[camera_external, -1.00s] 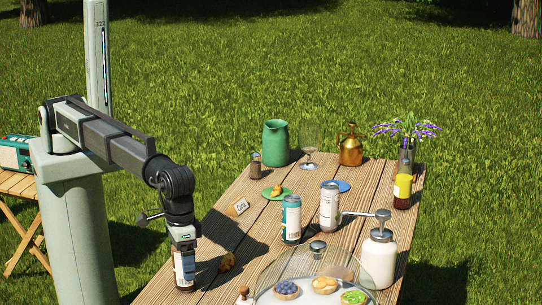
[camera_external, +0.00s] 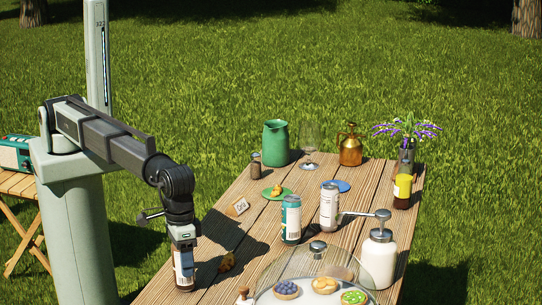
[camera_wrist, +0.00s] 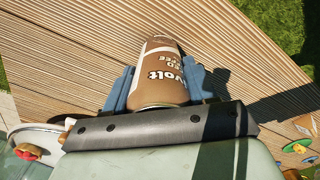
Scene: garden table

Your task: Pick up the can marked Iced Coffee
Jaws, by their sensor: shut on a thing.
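The brown can (camera_wrist: 160,72) with white panels and upside-down lettering, partly readable as "volt" and "ED ...FEE", lies between the two blue fingers of my gripper (camera_wrist: 158,90) in the wrist view. My gripper is shut on it. In the external view the can (camera_external: 184,272) shows below my gripper (camera_external: 184,247), upright near the left edge of the wooden table. Its top is hidden by the gripper. I cannot tell whether its base touches the wood.
A teal-and-white can (camera_external: 291,222) and a pale can (camera_external: 329,208) stand mid-table (camera_external: 262,222). A glass dome (camera_external: 318,262) over tarts is at the front, a white pump bottle (camera_external: 378,262) right of it. Jug (camera_external: 276,143) and vase stand farther back.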

